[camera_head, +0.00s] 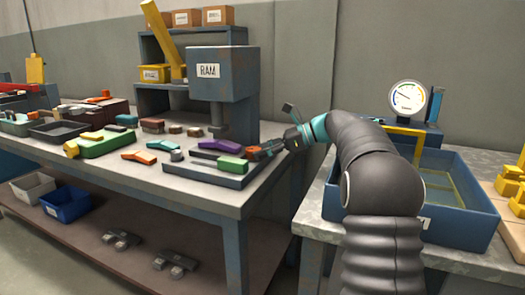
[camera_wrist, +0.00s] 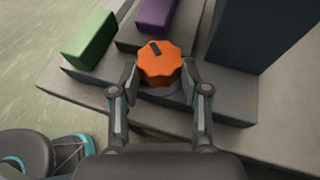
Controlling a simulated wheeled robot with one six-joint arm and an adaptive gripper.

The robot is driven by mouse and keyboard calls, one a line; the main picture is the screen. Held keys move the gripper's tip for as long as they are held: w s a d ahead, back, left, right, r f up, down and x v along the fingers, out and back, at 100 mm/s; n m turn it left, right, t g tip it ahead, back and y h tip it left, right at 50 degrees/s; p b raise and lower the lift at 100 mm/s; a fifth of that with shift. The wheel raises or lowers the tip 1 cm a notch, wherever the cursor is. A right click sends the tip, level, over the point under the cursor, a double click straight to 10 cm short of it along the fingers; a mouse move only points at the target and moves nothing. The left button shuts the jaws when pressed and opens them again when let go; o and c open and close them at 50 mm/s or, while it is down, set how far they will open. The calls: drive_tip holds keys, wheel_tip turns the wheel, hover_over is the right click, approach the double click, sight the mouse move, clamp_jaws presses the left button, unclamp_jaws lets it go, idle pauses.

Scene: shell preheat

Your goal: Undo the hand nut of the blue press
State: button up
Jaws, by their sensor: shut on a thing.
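The blue press (camera_head: 222,75), labelled RAM, stands on the workbench, its dark base reaching forward. The orange hand nut (camera_wrist: 160,62) is a lobed knob with a dark mark on top, seated on a round grey collar by the base. In the head view the nut (camera_head: 252,150) is small and partly covered by my gripper (camera_head: 264,149), which reaches in from the right. In the wrist view my gripper (camera_wrist: 160,80) has one finger on each side of the nut and is shut on it. The exact finger contact is hard to see.
A green block (camera_wrist: 88,40) and a purple piece (camera_wrist: 157,14) lie close to the nut on the press base. The press column (camera_wrist: 265,30) rises close on the right in the wrist view.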

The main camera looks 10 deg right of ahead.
drive_tip(key=shift+n+g, duration=0.4)
drive_tip(key=shift+g, duration=0.1)
drive_tip(key=o, duration=1.1)
drive_tip(key=shift+w, duration=0.1)
drive_tip(key=shift+o, duration=0.2)
drive_tip(key=v, duration=1.2)
drive_tip(key=shift+f, duration=0.15)
drive_tip(key=shift+d, duration=0.1)
